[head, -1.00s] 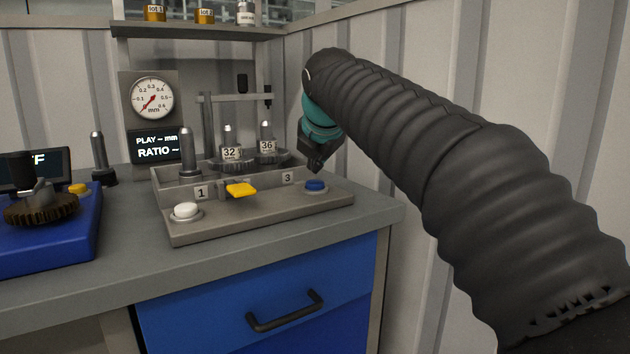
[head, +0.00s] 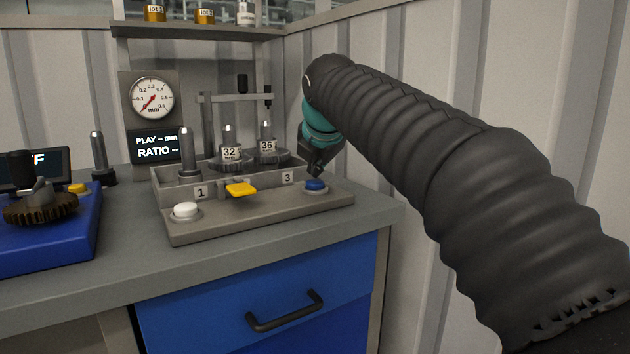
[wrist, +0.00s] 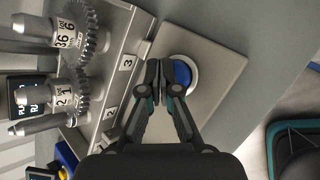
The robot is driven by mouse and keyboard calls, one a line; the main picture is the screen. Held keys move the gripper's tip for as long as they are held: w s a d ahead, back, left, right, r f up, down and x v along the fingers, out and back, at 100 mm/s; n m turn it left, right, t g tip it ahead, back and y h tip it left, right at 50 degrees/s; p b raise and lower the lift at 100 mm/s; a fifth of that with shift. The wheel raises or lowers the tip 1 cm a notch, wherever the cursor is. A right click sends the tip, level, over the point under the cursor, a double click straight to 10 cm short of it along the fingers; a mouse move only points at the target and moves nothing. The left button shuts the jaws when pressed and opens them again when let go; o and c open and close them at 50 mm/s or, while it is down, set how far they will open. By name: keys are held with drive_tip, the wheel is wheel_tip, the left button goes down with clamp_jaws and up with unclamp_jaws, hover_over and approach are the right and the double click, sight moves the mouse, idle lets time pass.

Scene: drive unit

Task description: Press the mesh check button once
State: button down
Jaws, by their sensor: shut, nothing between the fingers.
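A grey fixture (head: 260,216) on the bench carries a white button (head: 186,211) at its left, a yellow lever (head: 241,190) in the middle and a blue button (head: 316,184) at its right. No label on these names the mesh check. My gripper (head: 315,173) is shut and empty, just above the blue button; I cannot tell whether it touches. In the wrist view my shut fingertips (wrist: 163,64) overlap the left side of the blue button (wrist: 181,74) and its pale ring. Gears marked 32 (head: 231,160) and 36 (head: 268,154) sit on posts behind.
A dial gauge (head: 152,98) and a display reading PLAY and RATIO (head: 156,145) stand behind. A blue unit with a brown gear (head: 42,207) is at the left. A corrugated wall (head: 420,70) is close on the right. The front bench strip is clear.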

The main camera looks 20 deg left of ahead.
sight(316, 182)
drive_tip(key=shift+f, duration=0.5)
idle(0.5)
drive_tip(key=shift+r, duration=0.1)
drive_tip(key=shift+r+p, duration=0.85)
wheel_tip(316, 182, up, 2)
drive_tip(key=shift+r+p, duration=0.1)
drive_tip(key=shift+p, duration=1)
drive_tip(key=shift+r, duration=1.9)
